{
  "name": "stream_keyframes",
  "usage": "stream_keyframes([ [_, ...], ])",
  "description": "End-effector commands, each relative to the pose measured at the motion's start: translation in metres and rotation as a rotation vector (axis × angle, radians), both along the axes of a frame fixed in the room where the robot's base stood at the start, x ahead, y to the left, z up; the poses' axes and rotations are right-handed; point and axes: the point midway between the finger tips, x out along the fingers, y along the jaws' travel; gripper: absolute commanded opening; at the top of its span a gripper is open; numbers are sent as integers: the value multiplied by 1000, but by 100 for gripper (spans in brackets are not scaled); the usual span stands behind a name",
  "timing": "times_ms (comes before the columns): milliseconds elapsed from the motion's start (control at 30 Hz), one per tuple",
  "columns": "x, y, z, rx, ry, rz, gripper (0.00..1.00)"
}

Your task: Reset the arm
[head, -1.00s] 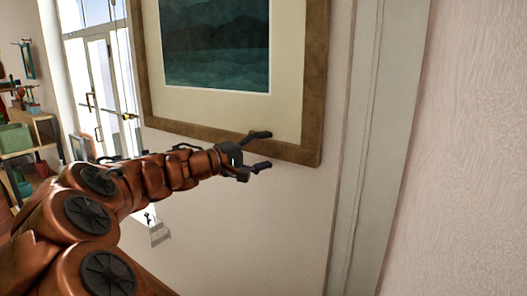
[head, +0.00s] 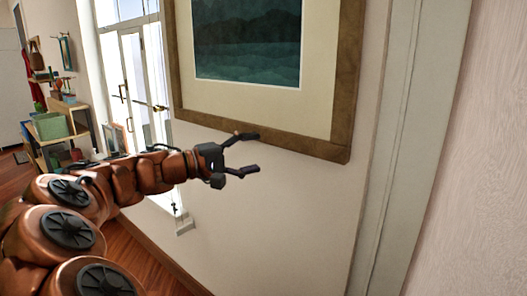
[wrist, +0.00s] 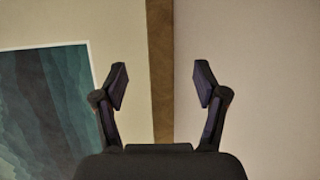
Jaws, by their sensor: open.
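My gripper (head: 250,154) is at the end of my orange-brown arm, stretched out to the right in front of the wall in the head view. Its two dark fingers are apart and nothing is between them. In the wrist view my gripper (wrist: 160,85) shows both fingers spread, with the picture frame's wooden edge (wrist: 161,70) behind the gap. I cannot tell how far the fingertips are from the frame.
A framed teal landscape picture (head: 345,90) hangs on the pale wall (head: 270,210). A vertical trim (head: 405,130) stands to its right. Glass double doors (head: 135,90) and a shelf with a green box (head: 50,125) are at the left. Wooden floor (head: 145,255) shows below.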

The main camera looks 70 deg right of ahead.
Motion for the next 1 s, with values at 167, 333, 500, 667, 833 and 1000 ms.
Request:
stream_keyframes([
  [167, 4, 5, 0, 0, 0, 1, 72],
  [333, 4, 5, 0, 0, 0, 0, 72],
  [500, 3, 5, 0, 0, 0, 0, 72],
  [667, 3, 5, 0, 0, 0, 0, 72],
  [833, 0, 9, -6, 24, -19, 1, 72],
  [1000, -17, 35, -47, 183, -124, 10, 72],
])
